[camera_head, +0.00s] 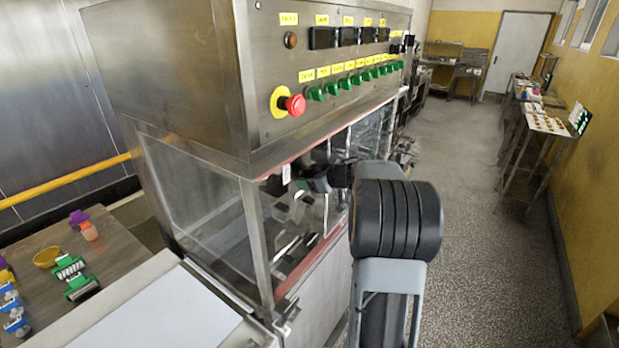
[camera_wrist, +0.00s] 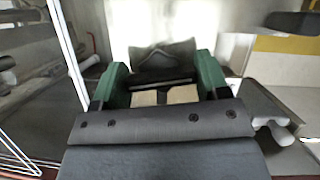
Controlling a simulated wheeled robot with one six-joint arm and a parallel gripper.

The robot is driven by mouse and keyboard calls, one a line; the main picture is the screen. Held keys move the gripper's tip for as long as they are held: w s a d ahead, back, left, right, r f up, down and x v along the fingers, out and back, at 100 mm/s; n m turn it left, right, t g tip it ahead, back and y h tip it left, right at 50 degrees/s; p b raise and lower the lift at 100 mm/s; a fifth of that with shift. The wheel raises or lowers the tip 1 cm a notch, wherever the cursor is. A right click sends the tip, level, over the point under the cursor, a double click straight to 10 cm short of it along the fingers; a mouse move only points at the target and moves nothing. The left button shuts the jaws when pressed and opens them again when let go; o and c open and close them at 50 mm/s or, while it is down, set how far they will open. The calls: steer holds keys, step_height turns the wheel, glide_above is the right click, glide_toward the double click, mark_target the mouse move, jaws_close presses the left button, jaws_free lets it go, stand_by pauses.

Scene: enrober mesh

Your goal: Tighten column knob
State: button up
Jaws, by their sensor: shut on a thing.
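The column knob (camera_wrist: 163,56) is a dark, winged shape in the upper middle of the wrist view. My gripper (camera_wrist: 162,76) has green fingers, one on each side of the knob, and is shut on it. In the head view my gripper (camera_head: 316,182) reaches from the right into the open side of the steel enrober (camera_head: 180,95). The knob cannot be made out in the head view, and how tight it sits cannot be told.
A clear panel (camera_head: 200,195) and a steel post (camera_head: 258,240) stand left of my gripper. The control box, with a red stop button (camera_head: 293,104) and green switches, hangs above. A table (camera_head: 125,240) with small items is at left. The aisle (camera_head: 470,200) at right is clear.

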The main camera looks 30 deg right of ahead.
steer(key=shift+f+m+g+y, duration=0.2)
steer(key=shift+m+g+y, duration=0.15)
steer(key=shift+m, duration=0.25)
stand_by(0.3)
steer(key=o, duration=0.9)
steer(key=shift+r, duration=0.1)
steer(key=shift+y, duration=0.25)
steer(key=shift+r, duration=0.1)
